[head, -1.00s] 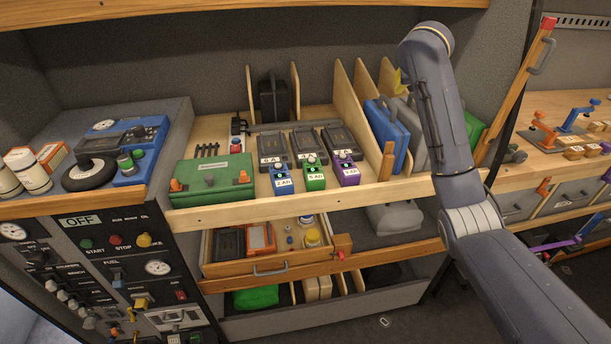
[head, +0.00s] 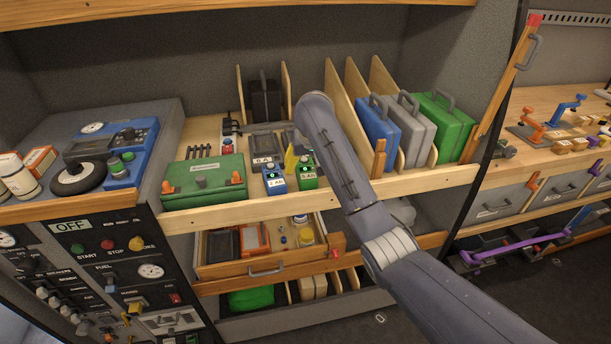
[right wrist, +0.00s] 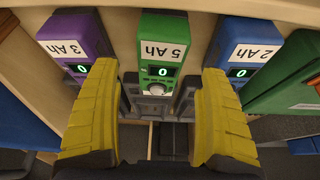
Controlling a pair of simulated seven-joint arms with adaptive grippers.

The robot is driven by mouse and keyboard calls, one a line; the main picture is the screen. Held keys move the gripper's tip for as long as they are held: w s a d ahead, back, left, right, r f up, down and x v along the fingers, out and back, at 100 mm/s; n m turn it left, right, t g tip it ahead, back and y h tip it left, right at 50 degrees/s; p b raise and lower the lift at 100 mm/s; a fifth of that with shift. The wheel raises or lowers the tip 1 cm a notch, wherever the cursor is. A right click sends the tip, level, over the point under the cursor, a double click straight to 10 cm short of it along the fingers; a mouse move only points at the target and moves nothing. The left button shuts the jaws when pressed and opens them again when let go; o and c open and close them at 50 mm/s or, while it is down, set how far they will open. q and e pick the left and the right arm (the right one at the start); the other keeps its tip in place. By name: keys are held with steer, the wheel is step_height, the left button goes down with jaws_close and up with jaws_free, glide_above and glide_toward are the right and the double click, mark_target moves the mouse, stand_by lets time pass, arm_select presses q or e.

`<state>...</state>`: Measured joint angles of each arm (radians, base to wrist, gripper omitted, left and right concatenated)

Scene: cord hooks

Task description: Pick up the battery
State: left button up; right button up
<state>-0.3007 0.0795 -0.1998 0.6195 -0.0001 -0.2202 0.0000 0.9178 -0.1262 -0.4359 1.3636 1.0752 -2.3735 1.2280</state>
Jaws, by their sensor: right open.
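Three batteries stand in a row at the shelf's front. The green 5 Ah battery (head: 308,172) is in the middle and also shows in the right wrist view (right wrist: 163,40). The blue battery (head: 275,180), labelled 2 Ah, is left of it in the head view and at right in the wrist view (right wrist: 240,45). The purple 3 Ah battery (right wrist: 78,42) is hidden behind my arm in the head view. My right gripper (right wrist: 160,72) is open, its yellow fingers on either side of the green battery's near end. I cannot tell whether they touch it. My left gripper is not in view.
Grey chargers (head: 264,143) sit behind the batteries. A green case (head: 203,180) lies to the left. Blue (head: 376,125), grey (head: 410,130) and green (head: 443,125) cases stand between wooden dividers at right. An open drawer (head: 267,262) is below.

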mark_target(306, 169)
steer(key=shift+x, duration=2.55)
steer(key=c, duration=1.7)
steer(key=shift+r, duration=0.15)
